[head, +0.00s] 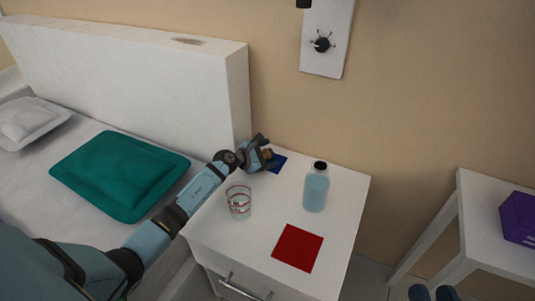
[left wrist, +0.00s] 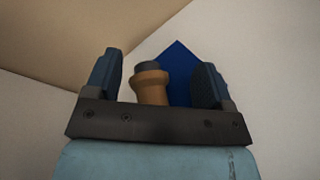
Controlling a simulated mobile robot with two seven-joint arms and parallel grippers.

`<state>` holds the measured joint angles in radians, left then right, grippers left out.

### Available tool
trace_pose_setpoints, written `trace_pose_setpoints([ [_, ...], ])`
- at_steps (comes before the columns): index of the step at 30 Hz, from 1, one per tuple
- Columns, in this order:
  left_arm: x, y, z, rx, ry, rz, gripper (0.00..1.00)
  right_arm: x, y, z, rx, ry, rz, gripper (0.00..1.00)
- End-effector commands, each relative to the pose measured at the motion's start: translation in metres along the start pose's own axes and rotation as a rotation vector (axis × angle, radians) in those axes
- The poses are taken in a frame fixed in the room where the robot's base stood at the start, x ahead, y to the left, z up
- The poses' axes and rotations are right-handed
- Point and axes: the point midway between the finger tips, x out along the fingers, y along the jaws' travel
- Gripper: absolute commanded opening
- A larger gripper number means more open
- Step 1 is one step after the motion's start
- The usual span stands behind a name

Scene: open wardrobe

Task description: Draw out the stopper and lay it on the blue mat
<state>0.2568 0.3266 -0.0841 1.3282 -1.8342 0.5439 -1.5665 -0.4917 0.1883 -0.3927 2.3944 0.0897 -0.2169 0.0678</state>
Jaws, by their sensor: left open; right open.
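The stopper (left wrist: 151,84), tan with a dark grey top, stands between the fingers of my open left gripper (left wrist: 160,82). It sits nearer the left finger, with a gap to the right one. In the head view my left gripper (head: 267,152) is low at the back of the white bedside table, beside the blue mat (head: 279,164). The blue mat also shows behind the stopper in the left wrist view (left wrist: 176,62). I cannot tell whether the stopper touches the mat. The pale blue bottle (head: 316,191) stands upright with a dark top. My right gripper (head: 432,293) is open at the bottom edge.
A glass (head: 239,202) with red bands stands on the bedside table (head: 270,217), close to my left forearm. A red mat (head: 297,248) lies near the front. The bed with a teal pillow (head: 120,175) is at left. A purple box (head: 520,218) sits on another table.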

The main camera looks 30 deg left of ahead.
Motion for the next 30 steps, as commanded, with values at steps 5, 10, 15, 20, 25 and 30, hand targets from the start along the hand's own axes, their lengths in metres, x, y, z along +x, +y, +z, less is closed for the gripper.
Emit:
trace_pose_setpoints([
  [5, 0.001, -0.01, -0.005, -0.005, 0.006, -0.017, 0.86, 0.0, 0.0, 0.001, 0.001, 0.001, 0.0, 0.43],
  [10, -0.002, -0.009, -0.003, -0.005, 0.007, -0.017, 0.85, 0.0, -0.002, -0.004, 0.003, 0.003, 0.0, 0.43],
  [15, -0.011, -0.003, 0.005, -0.003, 0.008, -0.015, 0.87, 0.001, -0.004, -0.015, 0.002, 0.002, -0.001, 0.43],
  [20, -0.021, 0.004, 0.014, -0.001, 0.006, -0.011, 0.87, 0.002, -0.005, -0.026, 0.001, 0.002, -0.001, 0.43],
  [25, -0.032, 0.01, 0.023, -0.001, 0.004, -0.009, 0.87, 0.003, -0.007, -0.037, 0.001, 0.002, -0.001, 0.43],
  [30, -0.042, 0.016, 0.032, -0.001, 0.003, -0.007, 0.87, 0.004, -0.009, -0.048, 0.001, 0.001, -0.001, 0.43],
])
